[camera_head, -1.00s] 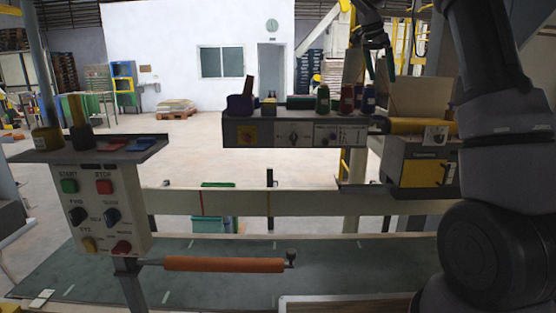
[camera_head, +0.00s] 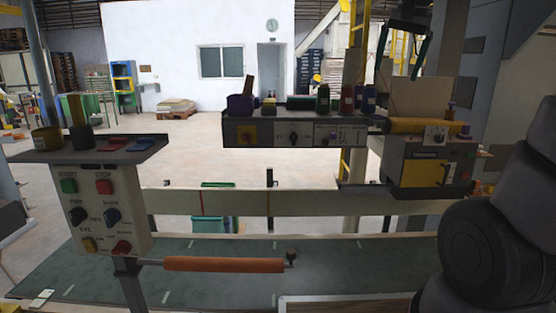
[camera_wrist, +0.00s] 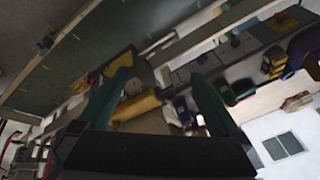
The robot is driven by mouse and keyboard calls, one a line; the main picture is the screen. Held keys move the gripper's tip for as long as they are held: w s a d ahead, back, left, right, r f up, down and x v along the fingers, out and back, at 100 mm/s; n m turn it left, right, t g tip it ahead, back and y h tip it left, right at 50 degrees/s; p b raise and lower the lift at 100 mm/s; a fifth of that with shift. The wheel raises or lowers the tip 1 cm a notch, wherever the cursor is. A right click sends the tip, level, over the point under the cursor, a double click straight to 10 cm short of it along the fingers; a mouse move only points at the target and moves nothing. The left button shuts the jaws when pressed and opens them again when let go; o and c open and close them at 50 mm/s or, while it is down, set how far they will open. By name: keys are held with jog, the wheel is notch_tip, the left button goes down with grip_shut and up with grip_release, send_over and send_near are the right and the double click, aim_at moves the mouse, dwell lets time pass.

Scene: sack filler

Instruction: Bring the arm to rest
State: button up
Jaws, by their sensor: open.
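My gripper (camera_wrist: 158,76) shows in the wrist view with two dark green fingers spread apart and nothing held between them. Beyond the fingers is a yellow roll (camera_wrist: 135,108), apart from them as far as I can tell. In the head view my gripper (camera_head: 399,78) shows at the upper right, in the air above the machine with the yellow roll (camera_head: 408,126). Its fingers stand apart there too. My arm's lower links fill the right edge of the head view. The links between them and my gripper are not clearly seen.
A shelf panel (camera_head: 270,134) with several bottles on it stands left of the yellow machine (camera_head: 428,172). A button box (camera_head: 101,212) is at left, and an orange bar (camera_head: 224,264) runs above the green conveyor (camera_head: 335,262). Open floor lies behind.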

jog(key=s+a+f+n+t+y, duration=0.1)
jog(key=s+a+f, duration=0.1)
jog(key=s, duration=0.5)
jog(key=s+a+f+n+t+y, duration=0.1)
jog(key=s+a+f+n, duration=0.1)
jog(key=s+f, duration=0.3)
jog(key=s, duration=0.3)
jog(key=shift+s+t, duration=0.3)
